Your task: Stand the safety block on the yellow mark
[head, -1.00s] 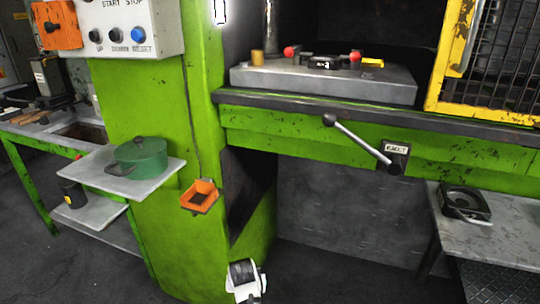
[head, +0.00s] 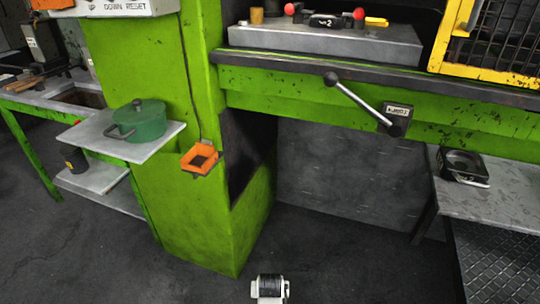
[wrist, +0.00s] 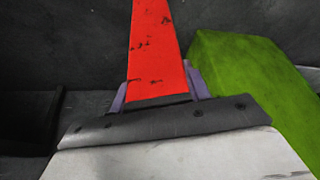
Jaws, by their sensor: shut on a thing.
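A long red bar with chipped paint, which I take for the safety block (wrist: 153,40), stands up out of my gripper (wrist: 160,92) in the wrist view. The two purple-grey fingers are shut on it, one on each side. Its far end runs out of the top of the picture. The head view does not show the block or the fingers. A small flat yellow piece (head: 376,22) lies at the right of the grey press bed (head: 330,45); I cannot tell whether it is the yellow mark.
A brass cylinder (head: 257,16) and a dark tool with red knobs (head: 325,20) are on the bed. A lever (head: 355,103) juts from the green press front. A green pot (head: 140,121) stands on the left shelf, a dark block (head: 463,167) on the right table. The floor is clear.

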